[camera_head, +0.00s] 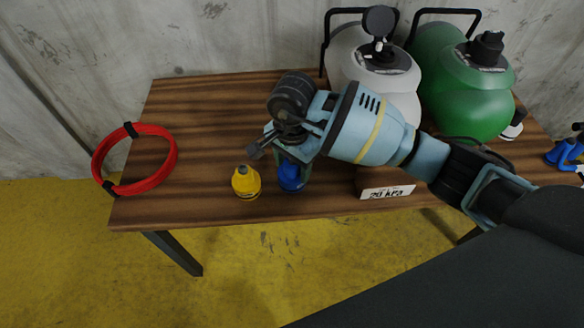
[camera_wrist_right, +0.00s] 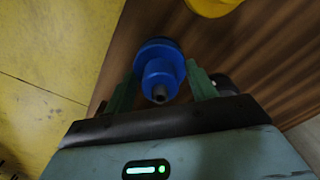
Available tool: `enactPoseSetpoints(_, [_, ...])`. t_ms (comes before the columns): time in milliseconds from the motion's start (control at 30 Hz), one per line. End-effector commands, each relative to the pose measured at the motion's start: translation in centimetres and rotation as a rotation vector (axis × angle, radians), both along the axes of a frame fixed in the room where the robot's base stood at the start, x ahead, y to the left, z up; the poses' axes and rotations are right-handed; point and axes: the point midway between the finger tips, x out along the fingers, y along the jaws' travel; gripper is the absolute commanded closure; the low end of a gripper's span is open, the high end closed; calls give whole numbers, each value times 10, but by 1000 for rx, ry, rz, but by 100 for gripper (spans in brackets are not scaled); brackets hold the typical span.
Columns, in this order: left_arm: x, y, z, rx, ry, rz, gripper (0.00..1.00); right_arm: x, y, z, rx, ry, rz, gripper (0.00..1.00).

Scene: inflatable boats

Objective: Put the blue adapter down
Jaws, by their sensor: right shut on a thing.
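The blue adapter (camera_head: 290,178) is at the wooden table (camera_head: 200,110), right of the yellow adapter (camera_head: 246,182). My right gripper (camera_head: 292,160) is above it and shut on it. In the right wrist view the blue adapter (camera_wrist_right: 160,62) sits between the two green fingers of my right gripper (camera_wrist_right: 162,86). It looks upright and close to the tabletop; I cannot tell whether its base touches the wood. My gripper hides its upper part in the head view. My left gripper is not in view.
A red hose ring (camera_head: 135,160) hangs over the table's left edge. A grey pump (camera_head: 345,52) and a green pump (camera_head: 450,90) stand at the back right. A "20 kPa" sign (camera_head: 387,192) is at the front edge. Bare wood lies left of the yellow adapter.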

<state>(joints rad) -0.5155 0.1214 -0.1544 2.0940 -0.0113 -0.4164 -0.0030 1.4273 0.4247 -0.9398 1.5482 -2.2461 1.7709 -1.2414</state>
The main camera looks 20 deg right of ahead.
Motion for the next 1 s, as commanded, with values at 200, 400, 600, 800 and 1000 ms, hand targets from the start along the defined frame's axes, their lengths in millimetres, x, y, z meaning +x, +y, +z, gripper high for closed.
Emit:
enactPoseSetpoints(200, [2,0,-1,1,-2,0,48,0,0,-18,0,-1,0,69])
enactPoseSetpoints(400, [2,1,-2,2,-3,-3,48,0,0,-18,0,-1,-1,69])
enactPoseSetpoints(600, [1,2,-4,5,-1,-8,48,0,0,-22,0,0,-1,34])
enactPoseSetpoints(800, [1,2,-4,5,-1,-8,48,0,0,-21,0,0,-1,22])
enactPoseSetpoints(1000, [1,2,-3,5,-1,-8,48,0,0,-20,0,-1,-1,22])
